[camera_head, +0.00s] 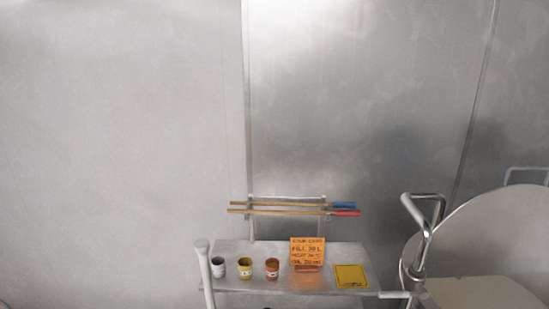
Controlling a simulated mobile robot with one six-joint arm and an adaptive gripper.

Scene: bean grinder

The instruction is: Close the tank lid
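A large round grey metal lid (505,232) stands raised and tilted at the right edge, cut off by the frame. A pale beige surface (480,293) shows below it, apparently the tank's opening or contents; the rest of the tank is out of frame. A bent shiny metal handle (428,232) rises at the left of the lid. Another thin handle (526,170) shows behind the lid's upper edge. My gripper is not in view, so its place relative to the lid cannot be seen.
A metal cart (222,250) at bottom centre carries a grey cup (218,267), a yellow cup (245,268), a red-brown cup (272,268), an orange sign (307,251) and a yellow card (350,276). Two wooden rods (280,208) lie across its back rail. A metal wall (120,130) stands behind.

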